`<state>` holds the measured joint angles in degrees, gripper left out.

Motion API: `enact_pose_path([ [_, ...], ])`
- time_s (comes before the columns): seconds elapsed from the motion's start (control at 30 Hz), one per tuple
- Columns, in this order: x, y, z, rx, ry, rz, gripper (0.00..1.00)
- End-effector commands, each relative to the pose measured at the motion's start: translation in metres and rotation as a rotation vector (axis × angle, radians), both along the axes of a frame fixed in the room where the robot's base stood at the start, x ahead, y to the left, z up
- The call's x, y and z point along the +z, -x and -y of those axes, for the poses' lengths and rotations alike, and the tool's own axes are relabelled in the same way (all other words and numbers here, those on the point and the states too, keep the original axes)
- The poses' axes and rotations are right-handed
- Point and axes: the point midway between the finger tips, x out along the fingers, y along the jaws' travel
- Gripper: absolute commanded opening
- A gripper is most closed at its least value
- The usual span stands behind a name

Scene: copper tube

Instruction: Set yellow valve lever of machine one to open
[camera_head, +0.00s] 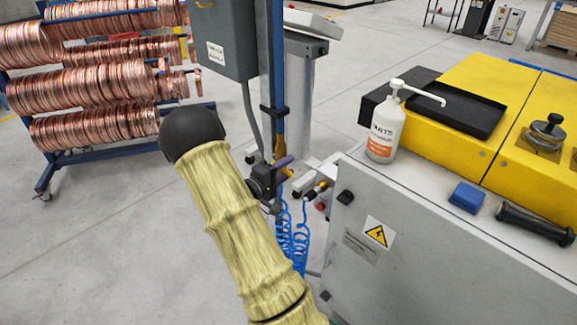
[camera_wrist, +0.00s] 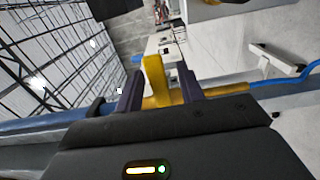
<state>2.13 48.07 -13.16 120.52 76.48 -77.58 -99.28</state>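The yellow valve lever (camera_wrist: 155,78) stands upright between my gripper's two dark fingers in the wrist view. My gripper (camera_wrist: 160,88) is open around it, with a visible gap on the right side; the lever is close to the left finger, and I cannot tell if they touch. A yellow pipe (camera_wrist: 228,90) runs sideways behind the right finger. In the head view my gripper (camera_head: 280,171) is at the blue and yellow pipes beside the grey post. The lever is not clearly visible there, largely hidden by my gripper and arm.
A grey control box (camera_head: 220,40) hangs above my gripper. Coiled blue hose (camera_head: 292,238) hangs just below it. A grey machine cabinet (camera_head: 400,265) with a white pump bottle (camera_head: 386,128) stands close on the right. A rack of copper coils (camera_head: 95,95) is at the left.

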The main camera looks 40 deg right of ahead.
Motion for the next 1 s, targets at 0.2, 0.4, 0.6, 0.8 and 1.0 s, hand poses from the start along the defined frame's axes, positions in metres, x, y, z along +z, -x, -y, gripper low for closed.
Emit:
enact_pose_path([
  [0.2,-0.0004,-0.0003,0.0133,-0.001,-0.001,-0.001,0.38],
  [0.4,-0.0003,-0.0003,0.0133,-0.001,0.000,-0.001,0.38],
  [0.6,-0.0003,-0.0003,0.0132,-0.001,0.000,-0.001,0.01],
  [0.8,-0.0002,-0.0002,0.0131,-0.001,-0.001,-0.001,0.00],
  [1.0,0.0014,0.0008,0.0149,-0.005,0.001,-0.011,0.00],
])
